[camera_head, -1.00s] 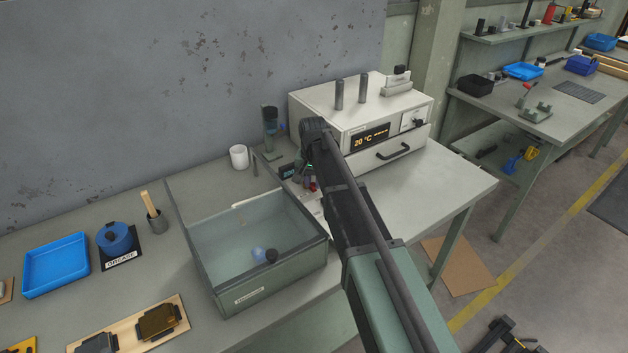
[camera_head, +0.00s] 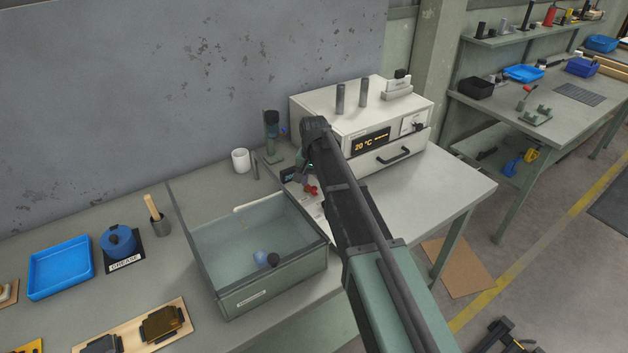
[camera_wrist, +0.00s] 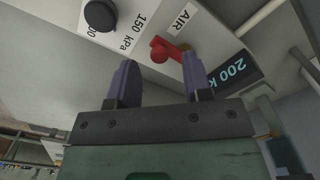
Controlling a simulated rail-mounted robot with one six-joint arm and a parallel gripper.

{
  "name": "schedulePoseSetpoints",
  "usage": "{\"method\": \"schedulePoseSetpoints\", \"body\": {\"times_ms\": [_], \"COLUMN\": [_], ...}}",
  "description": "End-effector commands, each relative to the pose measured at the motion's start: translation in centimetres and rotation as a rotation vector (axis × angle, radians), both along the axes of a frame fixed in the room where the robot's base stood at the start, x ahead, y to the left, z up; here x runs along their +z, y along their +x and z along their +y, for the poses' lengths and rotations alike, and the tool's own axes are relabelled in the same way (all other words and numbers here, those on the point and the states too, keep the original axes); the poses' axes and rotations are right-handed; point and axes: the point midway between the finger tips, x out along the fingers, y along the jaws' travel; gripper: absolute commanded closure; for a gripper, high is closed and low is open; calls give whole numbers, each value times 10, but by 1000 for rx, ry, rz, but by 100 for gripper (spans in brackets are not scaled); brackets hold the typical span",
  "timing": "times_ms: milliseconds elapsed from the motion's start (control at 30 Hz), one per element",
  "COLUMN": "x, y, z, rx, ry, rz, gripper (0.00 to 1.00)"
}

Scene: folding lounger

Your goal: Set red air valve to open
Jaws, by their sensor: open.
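The red air valve (camera_wrist: 166,50) shows in the wrist view on a pale panel under the label AIR. My gripper (camera_wrist: 160,61) is open, with two purple fingers apart and nothing held. I cannot tell whether a finger touches the handle. In the head view the red valve (camera_head: 311,190) shows beside my arm, right of the glass-walled box. A display (camera_wrist: 232,71) next to it reads 200 k, the rest cut off. I cannot read an open or closed mark.
A black knob (camera_wrist: 100,15) with a 150 kPa label sits left of the valve in the wrist view. In the head view, the glass-walled box (camera_head: 250,298), a white cup (camera_head: 240,161) and the white oven (camera_head: 352,109) stand around the valve.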

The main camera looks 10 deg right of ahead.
Motion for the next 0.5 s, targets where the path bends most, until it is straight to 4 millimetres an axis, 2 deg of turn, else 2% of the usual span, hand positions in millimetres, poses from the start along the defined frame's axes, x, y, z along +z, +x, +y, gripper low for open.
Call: {"method": "schedulePoseSetpoints", "body": {"times_ms": [33, 233, 367, 500], "x": [22, 74, 92, 92], "y": [0, 0, 0, 0], "z": [0, 0, 0, 0], "rx": [0, 0, 0, 0], "ry": [0, 0, 0, 0], "rz": [0, 0, 0, 0], "gripper": [55, 55, 55, 55]}}
